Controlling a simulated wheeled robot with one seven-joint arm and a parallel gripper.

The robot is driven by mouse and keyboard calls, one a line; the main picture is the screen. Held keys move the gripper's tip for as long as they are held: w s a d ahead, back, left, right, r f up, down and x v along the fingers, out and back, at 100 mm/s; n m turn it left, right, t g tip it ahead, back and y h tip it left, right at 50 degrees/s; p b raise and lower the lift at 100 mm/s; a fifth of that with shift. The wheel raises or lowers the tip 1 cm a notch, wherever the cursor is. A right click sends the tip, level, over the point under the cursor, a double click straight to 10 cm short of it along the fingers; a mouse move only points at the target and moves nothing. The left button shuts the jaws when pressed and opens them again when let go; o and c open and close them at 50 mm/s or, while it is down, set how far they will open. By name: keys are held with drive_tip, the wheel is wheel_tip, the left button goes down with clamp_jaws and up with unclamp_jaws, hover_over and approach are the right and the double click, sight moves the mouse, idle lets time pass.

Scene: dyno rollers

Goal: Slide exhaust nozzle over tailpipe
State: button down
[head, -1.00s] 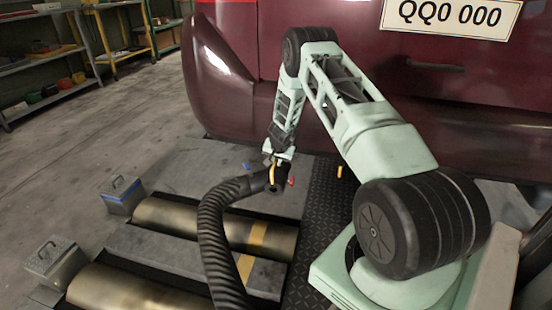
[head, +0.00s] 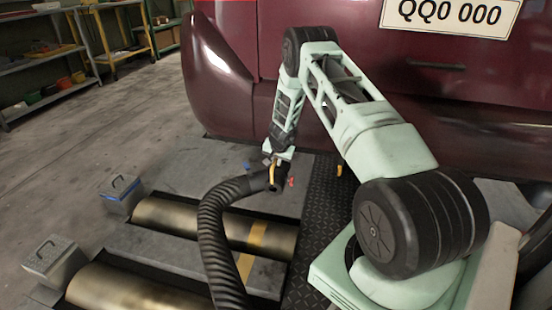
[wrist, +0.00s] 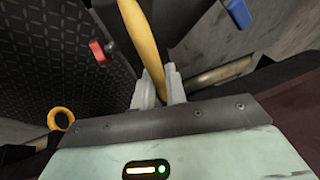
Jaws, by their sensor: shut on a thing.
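The exhaust nozzle (head: 261,183) is the dark end of a thick black ribbed hose (head: 211,230). It is raised in front of the dark red car's bumper. My gripper (head: 277,163) is above it, shut on its yellow handle (head: 273,175). No tailpipe is clear in the head view.
The car (head: 450,85) fills the back, its bumper close behind my arm. Brassy rollers (head: 180,220) lie in the floor, with grey handled boxes (head: 120,194) at their left. A yellow ring (wrist: 60,119) hangs near the bumper. Shelves stand far left; open floor lies between.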

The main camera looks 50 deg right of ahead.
drive_tip(key=shift+d, duration=0.1)
drive_tip(key=c, duration=1.3)
unclamp_jaws()
drive_tip(key=shift+c, duration=0.2)
drive_tip(key=shift+s+f, duration=0.1)
drive_tip(key=shift+f, duration=0.1)
drive_tip(key=p+v, duration=0.5)
drive_tip(key=v, duration=1.3)
drive_tip(key=shift+w, duration=0.25)
